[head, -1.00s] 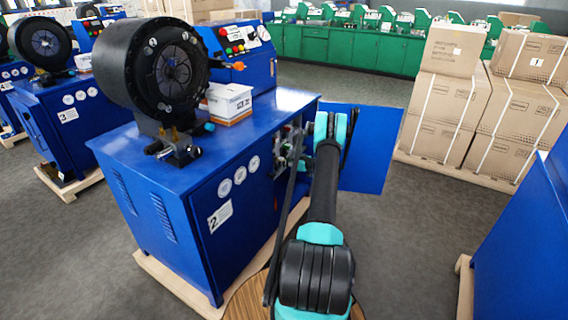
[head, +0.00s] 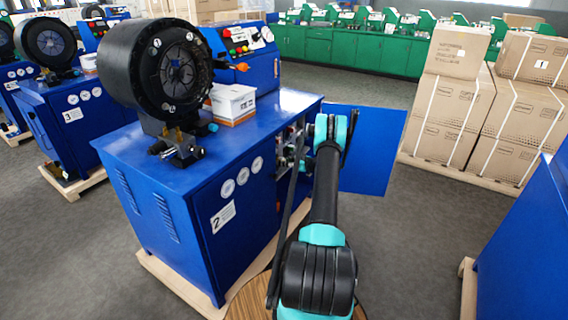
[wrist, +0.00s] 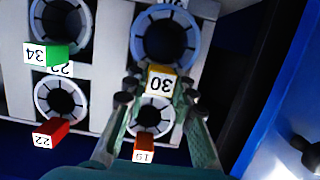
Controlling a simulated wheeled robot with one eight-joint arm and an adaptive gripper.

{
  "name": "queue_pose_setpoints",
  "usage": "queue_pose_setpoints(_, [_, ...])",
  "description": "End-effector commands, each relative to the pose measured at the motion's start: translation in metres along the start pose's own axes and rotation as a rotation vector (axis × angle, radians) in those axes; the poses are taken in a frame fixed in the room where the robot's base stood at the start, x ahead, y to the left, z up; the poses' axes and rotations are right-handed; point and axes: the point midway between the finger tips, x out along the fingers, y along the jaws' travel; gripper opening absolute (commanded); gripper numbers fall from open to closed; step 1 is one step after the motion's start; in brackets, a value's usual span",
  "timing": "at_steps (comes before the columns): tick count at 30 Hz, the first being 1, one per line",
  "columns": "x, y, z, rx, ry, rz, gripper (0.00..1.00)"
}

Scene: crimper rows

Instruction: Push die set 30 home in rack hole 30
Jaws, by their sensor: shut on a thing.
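In the wrist view, die set 30 (wrist: 167,38) is a dark ring with a pale segmented face, in the upper middle of the grey rack (wrist: 108,60). Its yellow-edged tag "30" (wrist: 160,82) stands out below the ring, between my fingertips. My gripper (wrist: 157,88) comes up from the bottom of the view and is shut on this tag end. The rack label above the ring is cut off by the picture's top edge. How deep the set sits in its hole is not clear. In the head view my arm hides the gripper.
Neighbouring die sets with tags 34 (wrist: 45,53), 22 (wrist: 50,133) and 19 (wrist: 144,152) sit close by; 19 is between my fingers, below tag 30. Blue crimper 2 (head: 240,215) has its blue door (head: 370,150) open beside my arm. Cartons (head: 455,115) stand to the right.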

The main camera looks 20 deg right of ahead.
Motion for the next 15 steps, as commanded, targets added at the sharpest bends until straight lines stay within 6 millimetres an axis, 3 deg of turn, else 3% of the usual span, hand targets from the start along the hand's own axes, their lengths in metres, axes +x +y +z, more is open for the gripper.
queue_pose_setpoints(15, [0.0091, 0.0005, -0.0037, 0.001, 0.003, 0.0, 0.0])
